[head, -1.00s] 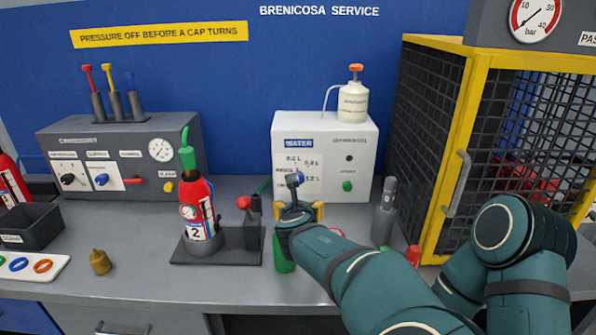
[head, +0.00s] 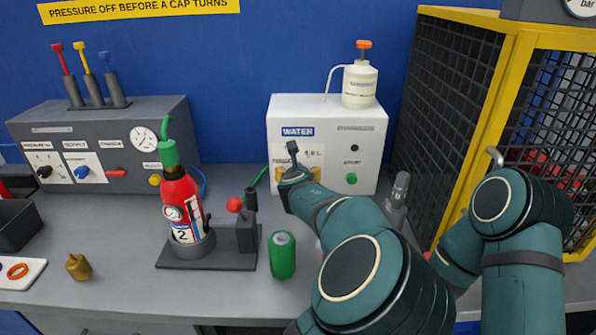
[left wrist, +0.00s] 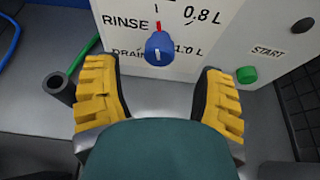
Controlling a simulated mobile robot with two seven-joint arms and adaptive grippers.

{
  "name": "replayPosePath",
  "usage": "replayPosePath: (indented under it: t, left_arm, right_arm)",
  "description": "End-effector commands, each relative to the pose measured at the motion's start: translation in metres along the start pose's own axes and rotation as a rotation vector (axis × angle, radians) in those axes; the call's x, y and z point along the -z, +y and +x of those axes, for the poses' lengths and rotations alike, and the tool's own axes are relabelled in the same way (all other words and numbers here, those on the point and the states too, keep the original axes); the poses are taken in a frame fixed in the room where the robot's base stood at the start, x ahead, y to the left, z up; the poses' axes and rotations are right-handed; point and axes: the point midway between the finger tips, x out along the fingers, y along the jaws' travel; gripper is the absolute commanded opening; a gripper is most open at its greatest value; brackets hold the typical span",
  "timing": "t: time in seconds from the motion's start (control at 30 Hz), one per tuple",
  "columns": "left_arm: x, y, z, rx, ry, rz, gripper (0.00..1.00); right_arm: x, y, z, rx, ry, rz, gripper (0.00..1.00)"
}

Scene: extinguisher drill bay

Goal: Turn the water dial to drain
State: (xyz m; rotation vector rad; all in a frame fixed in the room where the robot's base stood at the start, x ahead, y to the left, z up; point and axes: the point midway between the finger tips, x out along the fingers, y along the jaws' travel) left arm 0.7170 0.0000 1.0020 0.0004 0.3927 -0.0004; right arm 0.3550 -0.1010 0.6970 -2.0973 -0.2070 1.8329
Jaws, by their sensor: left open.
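The white water box (head: 281,117) stands at the back of the bench. Its blue water dial (left wrist: 159,48) shows in the left wrist view, with a red tip at the top and a white mark low on its face. The label RINSE is left of it, DRAIN lower left, and volume marks are on the right. I cannot tell which mark it points to. My left gripper (head: 298,174) is open before the panel; in the left wrist view its yellow fingers (left wrist: 160,97) are spread below the dial, not closed on it. In the head view the gripper area hides the dial. My right gripper is not in view.
A green start button (left wrist: 246,75) is right of the dial; a pump bottle (head: 360,84) stands on the box. A red extinguisher (head: 182,205) in a stand and a green can (head: 282,256) are left of my arm. A yellow-framed cage (head: 490,95) bounds the right.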

Motion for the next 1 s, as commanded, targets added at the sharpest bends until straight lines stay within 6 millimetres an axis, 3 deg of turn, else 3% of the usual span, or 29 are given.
replayPosePath:
  t: [0.1, 0.3, 0.8, 1.0]
  left_arm:
    - [0.0, 0.001, 0.024, -0.001, 0.0, -0.001, 0.7]
    - [0.0, 0.001, 0.049, 0.0, 0.0, -0.001, 0.7]
    - [0.0, 0.0, 0.06, 0.0, 0.0, 0.0, 0.68]
    - [0.0, 0.0, 0.06, 0.0, 0.0, -0.001, 0.02]
  right_arm:
    - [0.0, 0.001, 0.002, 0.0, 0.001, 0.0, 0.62]
    - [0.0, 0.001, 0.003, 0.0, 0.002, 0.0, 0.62]
    - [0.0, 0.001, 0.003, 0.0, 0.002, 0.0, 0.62]
    - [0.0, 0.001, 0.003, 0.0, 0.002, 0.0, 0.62]
